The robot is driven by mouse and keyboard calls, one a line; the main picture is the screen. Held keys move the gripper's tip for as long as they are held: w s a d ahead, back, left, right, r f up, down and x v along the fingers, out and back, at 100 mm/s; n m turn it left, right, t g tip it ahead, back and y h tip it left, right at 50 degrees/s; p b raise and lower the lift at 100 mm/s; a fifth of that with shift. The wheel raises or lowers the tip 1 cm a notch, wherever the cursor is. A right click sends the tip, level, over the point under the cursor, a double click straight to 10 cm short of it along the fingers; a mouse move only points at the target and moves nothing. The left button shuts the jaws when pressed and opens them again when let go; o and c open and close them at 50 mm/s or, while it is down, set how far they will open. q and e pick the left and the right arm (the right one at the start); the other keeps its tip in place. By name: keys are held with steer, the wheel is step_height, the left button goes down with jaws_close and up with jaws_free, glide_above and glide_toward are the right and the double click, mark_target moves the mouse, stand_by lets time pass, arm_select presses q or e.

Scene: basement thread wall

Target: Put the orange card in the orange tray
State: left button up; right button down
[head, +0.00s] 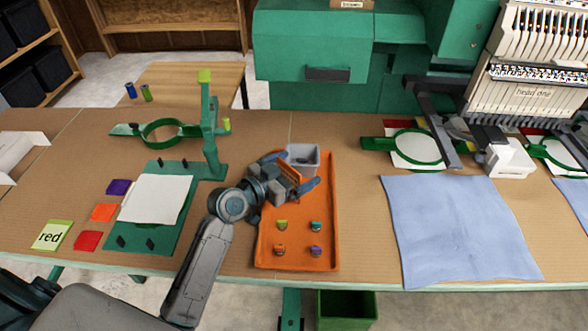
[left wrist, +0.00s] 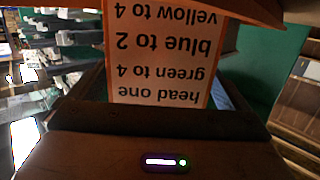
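The orange card (left wrist: 158,50) fills the upper middle of the left wrist view, upside down. My left gripper (head: 291,172) is over the back half of the orange tray (head: 328,225) in the head view. Its fingers lie on either side of the card and seem closed on its edges; the contact is hard to see. Whether the card touches the tray is hidden. My right gripper is not in view.
A grey bin (head: 304,153) stands at the tray's back. Several small coloured spools (head: 315,251) sit in its front half. A blue cloth (head: 455,225) lies to the right. A green hoop stand (head: 212,150) and coloured squares (head: 103,212) are to the left.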

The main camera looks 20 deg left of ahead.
mark_target(287, 173)
arm_select(q)
steer(key=shift+r+p, duration=0.35)
steer(key=v, duration=0.1)
steer(key=b+v, duration=0.1)
steer(key=v, duration=0.2)
steer(key=shift+s+a+f, duration=0.15)
steer(key=shift+s+f, duration=0.05)
steer(key=shift+f, duration=0.1)
steer(key=v, duration=0.7)
steer(key=shift+s+r+b, duration=0.2)
steer(key=shift+s+b, duration=0.05)
steer(key=shift+b, duration=0.15)
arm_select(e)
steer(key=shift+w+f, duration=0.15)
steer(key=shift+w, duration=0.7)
